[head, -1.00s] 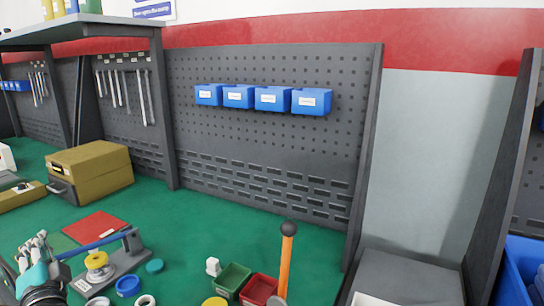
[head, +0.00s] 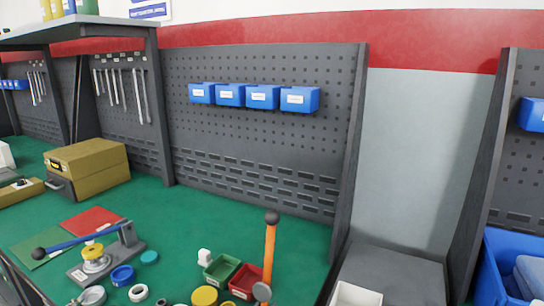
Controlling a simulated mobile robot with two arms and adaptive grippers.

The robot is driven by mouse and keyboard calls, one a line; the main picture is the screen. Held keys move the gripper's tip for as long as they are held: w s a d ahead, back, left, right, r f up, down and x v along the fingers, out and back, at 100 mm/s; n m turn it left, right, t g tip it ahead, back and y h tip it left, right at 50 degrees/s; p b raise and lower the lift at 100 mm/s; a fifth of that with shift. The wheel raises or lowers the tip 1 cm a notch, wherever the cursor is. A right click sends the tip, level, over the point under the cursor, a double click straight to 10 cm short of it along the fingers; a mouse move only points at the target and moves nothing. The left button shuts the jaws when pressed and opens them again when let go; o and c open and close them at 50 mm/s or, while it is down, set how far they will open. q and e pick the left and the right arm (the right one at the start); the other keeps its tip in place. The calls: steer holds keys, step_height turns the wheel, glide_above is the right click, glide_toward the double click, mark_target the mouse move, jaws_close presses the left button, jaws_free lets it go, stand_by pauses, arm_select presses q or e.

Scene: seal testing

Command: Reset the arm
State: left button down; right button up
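The test press (head: 128,240) stands on the green bench top at the lower left of the head view. Its blue lever arm (head: 80,239) runs from the grey post at right down to a black ball knob (head: 40,254) at left. The lever lies low, slightly tilted, over a yellow cap (head: 93,250) on a pale round part. An upright orange bar (head: 269,253) with a black ball (head: 272,217) on top stands at the lower middle, a grey round piece at its foot. Neither gripper is in view.
Green (head: 222,268) and red (head: 246,281) bins stand beside the orange bar. Blue, white and yellow rings lie in front of the press. A tan case (head: 88,170) sits at left. Blue bins (head: 262,97) hang on the pegboard.

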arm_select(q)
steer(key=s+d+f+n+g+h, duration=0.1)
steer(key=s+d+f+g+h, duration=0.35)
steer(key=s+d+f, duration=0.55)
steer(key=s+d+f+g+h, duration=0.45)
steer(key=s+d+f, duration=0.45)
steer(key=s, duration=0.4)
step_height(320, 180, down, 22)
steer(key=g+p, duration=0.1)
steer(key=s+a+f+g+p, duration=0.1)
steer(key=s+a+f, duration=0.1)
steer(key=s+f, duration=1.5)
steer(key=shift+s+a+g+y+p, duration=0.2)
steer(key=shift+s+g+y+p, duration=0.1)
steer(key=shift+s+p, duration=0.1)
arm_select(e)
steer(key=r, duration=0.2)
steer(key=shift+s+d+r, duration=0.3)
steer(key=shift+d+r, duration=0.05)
